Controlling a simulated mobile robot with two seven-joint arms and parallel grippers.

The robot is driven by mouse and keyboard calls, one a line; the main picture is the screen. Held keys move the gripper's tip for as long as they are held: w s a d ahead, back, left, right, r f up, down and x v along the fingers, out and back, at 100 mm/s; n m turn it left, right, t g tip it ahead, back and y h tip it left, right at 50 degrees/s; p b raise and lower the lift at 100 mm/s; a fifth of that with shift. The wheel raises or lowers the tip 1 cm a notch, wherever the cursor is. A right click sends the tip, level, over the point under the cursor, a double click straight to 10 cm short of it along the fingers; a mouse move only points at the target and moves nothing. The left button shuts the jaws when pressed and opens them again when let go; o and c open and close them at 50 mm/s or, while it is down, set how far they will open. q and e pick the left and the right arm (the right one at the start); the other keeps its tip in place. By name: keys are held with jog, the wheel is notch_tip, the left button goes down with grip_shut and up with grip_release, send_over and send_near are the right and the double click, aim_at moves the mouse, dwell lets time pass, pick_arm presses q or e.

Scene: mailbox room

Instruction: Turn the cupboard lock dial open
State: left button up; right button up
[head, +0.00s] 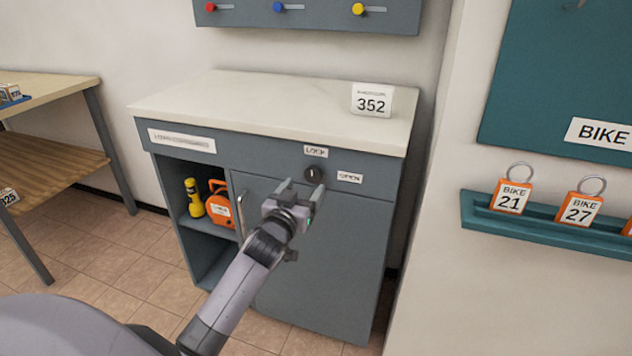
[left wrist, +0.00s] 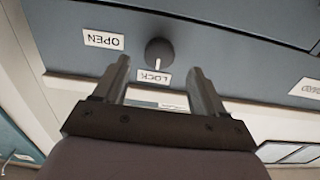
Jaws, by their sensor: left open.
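The dark round lock dial (head: 314,175) sits on the grey cupboard (head: 330,230) front, just under the top. A LOCK label (head: 316,152) is above it and an OPEN label (head: 349,177) is to its right. In the left wrist view, which is upside down, the dial (left wrist: 159,51) shows a white pointer mark aimed at the LOCK label (left wrist: 154,76). My left gripper (head: 303,188) is open and empty, just in front of the dial and slightly below it. In the left wrist view the dial appears between and beyond the two fingertips (left wrist: 160,68), apart from them. My right gripper is not in view.
A white 352 sign (head: 371,99) stands on the pale cupboard top (head: 240,105). A yellow flashlight (head: 194,198) and an orange case (head: 220,207) are on the open shelf at left. A teal rack with orange bike tags (head: 511,196) is on the right wall. A wooden table (head: 45,90) stands left.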

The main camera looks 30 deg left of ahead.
aim_at(312, 177)
pick_arm(q)
jog(key=shift+b+x, duration=0.35)
jog(key=shift+x, duration=2.05)
jog(key=shift+d, duration=0.1)
jog(key=c, duration=1)
